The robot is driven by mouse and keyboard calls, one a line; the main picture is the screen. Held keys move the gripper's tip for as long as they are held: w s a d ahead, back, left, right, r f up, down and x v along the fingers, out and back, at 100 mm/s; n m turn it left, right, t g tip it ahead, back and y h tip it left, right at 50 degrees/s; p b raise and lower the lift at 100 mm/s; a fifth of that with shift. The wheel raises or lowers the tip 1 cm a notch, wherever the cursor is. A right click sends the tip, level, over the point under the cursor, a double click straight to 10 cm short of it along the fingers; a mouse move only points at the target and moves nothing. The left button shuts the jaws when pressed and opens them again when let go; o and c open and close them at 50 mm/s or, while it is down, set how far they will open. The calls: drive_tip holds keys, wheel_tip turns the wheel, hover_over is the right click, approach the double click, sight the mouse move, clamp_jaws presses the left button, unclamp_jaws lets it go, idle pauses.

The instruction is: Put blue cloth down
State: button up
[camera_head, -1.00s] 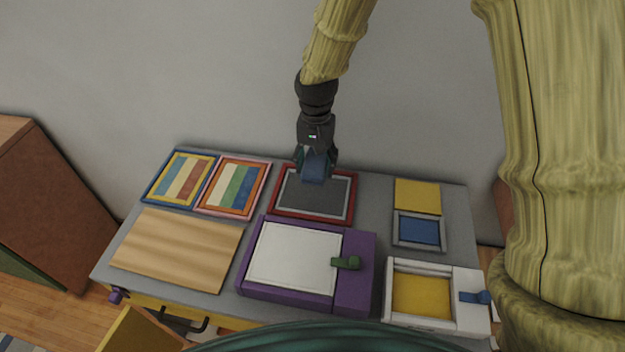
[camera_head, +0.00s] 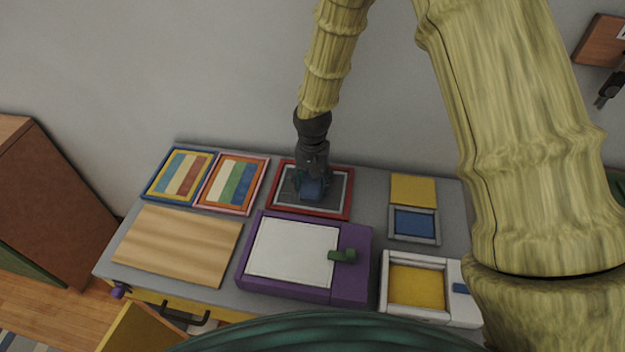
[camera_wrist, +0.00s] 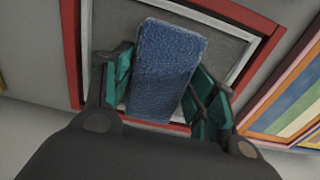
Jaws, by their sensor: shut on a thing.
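The blue cloth (camera_head: 311,188) is a small folded block held between the fingers of my gripper (camera_head: 312,184). In the wrist view the cloth (camera_wrist: 165,68) shows its textured blue top between the teal finger pads of my gripper (camera_wrist: 160,85). Beneath it is a red-framed panel (camera_head: 283,207) with a grey inner surface, which also shows in the wrist view (camera_wrist: 72,50). The cloth is low over the panel's grey middle. I cannot tell whether it touches the surface.
Two striped framed panels (camera_head: 178,175) (camera_head: 233,185) lie to the left on the grey table. A wooden board (camera_head: 178,246), a purple box with a white lid (camera_head: 293,253), a white-framed yellow tray (camera_head: 416,287), a blue panel (camera_head: 414,223) and a yellow square (camera_head: 413,190) surround it.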

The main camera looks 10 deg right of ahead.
sight(312, 181)
drive_tip(key=shift+f, duration=0.15)
drive_tip(key=o, duration=0.9)
drive_tip(key=shift+o, duration=0.2)
wheel_tip(312, 181, up, 12)
drive_tip(key=b, duration=0.2)
drive_tip(key=shift+r, duration=0.3)
idle(0.3)
